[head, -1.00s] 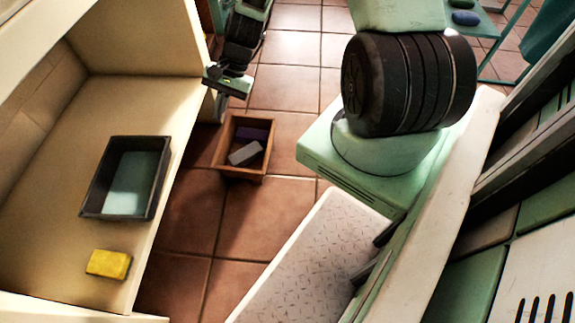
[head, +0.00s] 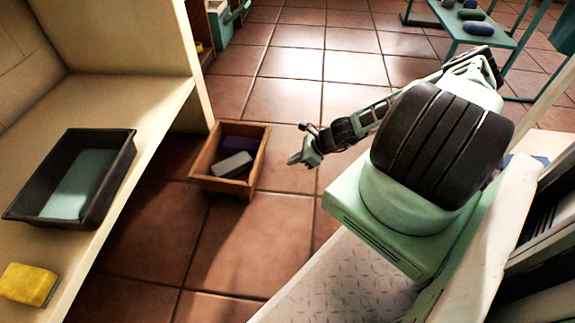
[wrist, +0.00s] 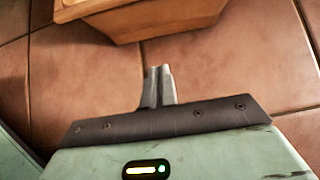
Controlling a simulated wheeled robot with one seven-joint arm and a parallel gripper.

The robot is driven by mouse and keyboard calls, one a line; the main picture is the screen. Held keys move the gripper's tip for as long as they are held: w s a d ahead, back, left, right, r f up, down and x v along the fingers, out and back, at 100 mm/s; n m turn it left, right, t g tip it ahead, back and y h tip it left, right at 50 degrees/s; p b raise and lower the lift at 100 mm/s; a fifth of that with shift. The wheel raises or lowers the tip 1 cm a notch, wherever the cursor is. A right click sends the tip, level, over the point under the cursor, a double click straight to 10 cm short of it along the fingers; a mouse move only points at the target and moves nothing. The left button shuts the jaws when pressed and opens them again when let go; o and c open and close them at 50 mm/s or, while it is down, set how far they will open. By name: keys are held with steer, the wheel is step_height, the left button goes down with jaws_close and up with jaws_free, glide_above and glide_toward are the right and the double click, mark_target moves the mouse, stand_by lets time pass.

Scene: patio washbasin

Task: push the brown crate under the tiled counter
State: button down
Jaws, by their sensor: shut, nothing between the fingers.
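The brown crate (head: 258,165) stands on the tiled floor, open at the top, with a grey block and a dark purple thing inside. In the wrist view its wooden side (wrist: 160,22) shows at the top. My gripper (head: 293,162) is to the right of the crate, low near the floor, with a gap between them. In the wrist view my gripper (wrist: 158,75) is shut and empty, its fingertips pointing at the crate. The tiled counter (head: 125,105) is at the left, and the crate stands beside its right edge, near the end panel.
A dark tray (head: 118,170) with a pale blue-green bottom and a yellow sponge (head: 28,284) lie on the counter. A teal bench (head: 465,32) with several rolled things stands at the back right. The floor behind the crate is clear.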

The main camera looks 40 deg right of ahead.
steer(key=b+x, duration=0.5)
steer(key=x, duration=0.4)
steer(key=shift+s+f, duration=0.2)
steer(key=shift+w+a+r+b, duration=0.2)
steer(key=shift+w+a+b, duration=0.5)
steer(key=shift+w+b, duration=0.3)
steer(key=shift+w+a+r+b, duration=0.2)
steer(key=shift+w+a+b, duration=0.2)
steer(key=shift+w, duration=0.1)
